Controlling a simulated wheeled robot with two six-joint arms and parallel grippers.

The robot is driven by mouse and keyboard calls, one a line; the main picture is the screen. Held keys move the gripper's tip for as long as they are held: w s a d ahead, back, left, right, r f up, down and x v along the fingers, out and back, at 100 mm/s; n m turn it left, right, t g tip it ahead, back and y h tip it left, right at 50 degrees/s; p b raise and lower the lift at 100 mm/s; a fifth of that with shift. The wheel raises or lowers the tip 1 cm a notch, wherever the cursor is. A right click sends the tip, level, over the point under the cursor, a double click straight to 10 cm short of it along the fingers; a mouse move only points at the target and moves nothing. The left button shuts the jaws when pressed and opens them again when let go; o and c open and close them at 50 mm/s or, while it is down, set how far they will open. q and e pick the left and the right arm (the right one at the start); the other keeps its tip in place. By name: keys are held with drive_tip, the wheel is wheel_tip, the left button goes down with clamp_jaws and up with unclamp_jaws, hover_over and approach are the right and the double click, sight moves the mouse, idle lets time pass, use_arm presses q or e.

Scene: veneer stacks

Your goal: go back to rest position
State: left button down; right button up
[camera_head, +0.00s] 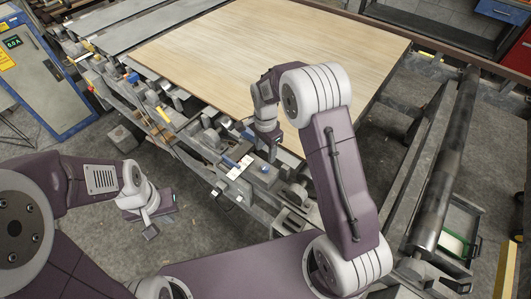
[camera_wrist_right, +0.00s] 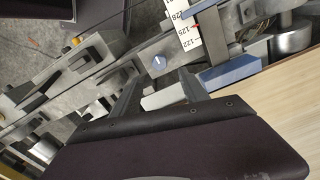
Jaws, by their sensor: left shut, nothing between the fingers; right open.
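My left gripper (camera_head: 150,228) is at the lower left in the head view, low over the concrete floor, shut and empty. My right arm reaches up from the lower right and bends down over the machine's near edge. My right gripper shows in the right wrist view (camera_wrist_right: 162,78), with its two dark fingers apart over the metal rail and fittings. A grey block edge shows between the fingers; I cannot tell any contact. In the head view the right fingers are mostly hidden by the wrist.
A veneer sheet (camera_head: 215,50) lies on the machine table close beside my right wrist. A white scale strip (camera_wrist_right: 188,25) and blue bar (camera_wrist_right: 232,72) are near the right fingers. A roller (camera_head: 445,170) lies at the right, a control cabinet (camera_head: 40,75) at the left.

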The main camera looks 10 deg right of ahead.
drive_tip(key=shift+d, duration=0.1)
drive_tip(key=s+d+r+n+t, duration=0.1)
drive_tip(key=s+d+r, duration=0.2)
drive_tip(key=s+r, duration=0.4)
drive_tip(key=s+d+f+n, duration=0.1)
drive_tip(key=s+f+n, duration=0.1)
drive_tip(key=s+n, duration=0.9)
drive_tip(key=shift+f+n, duration=0.15)
drive_tip(key=shift+n, duration=0.35)
drive_tip(key=shift+s, duration=0.1)
